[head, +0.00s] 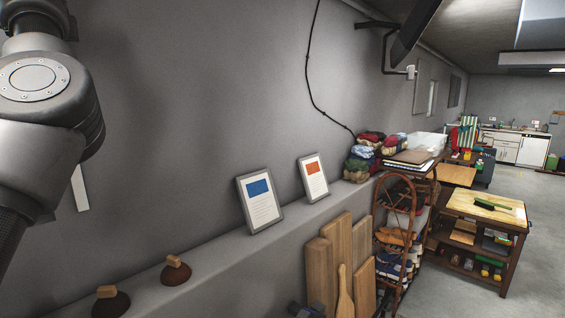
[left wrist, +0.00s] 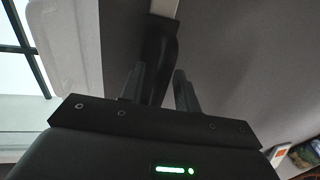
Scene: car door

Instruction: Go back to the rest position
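My left arm (head: 40,95) fills the left edge of the head view, close to the grey wall; its gripper is out of that frame. In the left wrist view my left gripper (left wrist: 160,88) shows two grey fingers standing apart, with a gap between them. A dark curved shape (left wrist: 157,50) shows beyond the fingers, below a pale strip end (left wrist: 165,7). I cannot tell what the dark shape is, and I see nothing clearly gripped. No car door is visible.
A wall ledge (head: 215,262) holds two framed cards (head: 259,200) (head: 313,177) and two dark round items with wooden blocks (head: 176,270). Wooden boards (head: 320,275), a shoe rack (head: 398,235) and a workbench (head: 485,207) stand right. Open floor (head: 540,240) lies far right.

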